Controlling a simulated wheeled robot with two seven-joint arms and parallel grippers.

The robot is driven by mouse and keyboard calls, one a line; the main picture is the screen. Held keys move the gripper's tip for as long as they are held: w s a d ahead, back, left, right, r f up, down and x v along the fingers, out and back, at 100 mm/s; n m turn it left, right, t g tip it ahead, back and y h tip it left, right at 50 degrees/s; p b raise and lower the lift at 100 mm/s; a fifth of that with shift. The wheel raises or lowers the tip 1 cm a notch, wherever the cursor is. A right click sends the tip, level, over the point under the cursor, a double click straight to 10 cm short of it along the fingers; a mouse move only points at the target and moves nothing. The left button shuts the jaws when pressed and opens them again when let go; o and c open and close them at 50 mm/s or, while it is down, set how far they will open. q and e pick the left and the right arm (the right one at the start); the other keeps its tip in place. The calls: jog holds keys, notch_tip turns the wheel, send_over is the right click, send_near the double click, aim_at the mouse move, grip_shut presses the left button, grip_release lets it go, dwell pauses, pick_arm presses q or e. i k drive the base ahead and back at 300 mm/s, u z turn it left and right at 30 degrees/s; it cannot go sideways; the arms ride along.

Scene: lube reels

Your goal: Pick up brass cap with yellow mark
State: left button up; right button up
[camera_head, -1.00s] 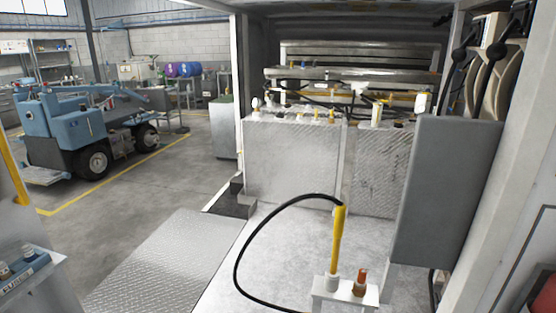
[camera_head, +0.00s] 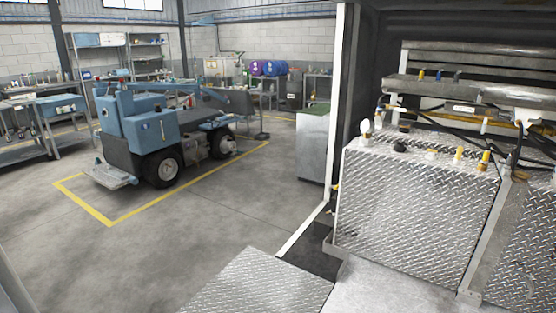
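Small fittings stand along the top of a diamond-plate tank (camera_head: 415,205) at the right. Two of them are yellow and brass-coloured: one fitting (camera_head: 458,155) and another fitting (camera_head: 484,160) nearer the tank's right corner. They are too small to tell which, if either, is the brass cap with the yellow mark. A white fitting (camera_head: 365,129) and a black cap (camera_head: 400,146) stand on the same tank top further left. Neither of my grippers is in view.
A blue wheeled machine (camera_head: 155,130) stands left on the open concrete floor, inside a yellow line. A diamond-plate ramp (camera_head: 258,287) lies at the bottom. A grey cabinet (camera_head: 312,150) stands beside the white door post (camera_head: 340,100). Dark hoses (camera_head: 450,120) run behind the tank.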

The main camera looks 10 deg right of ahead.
aim_at(522, 175)
jog(key=z, duration=0.55)
jog(key=i, duration=1.9)
jog(key=z, duration=0.75)
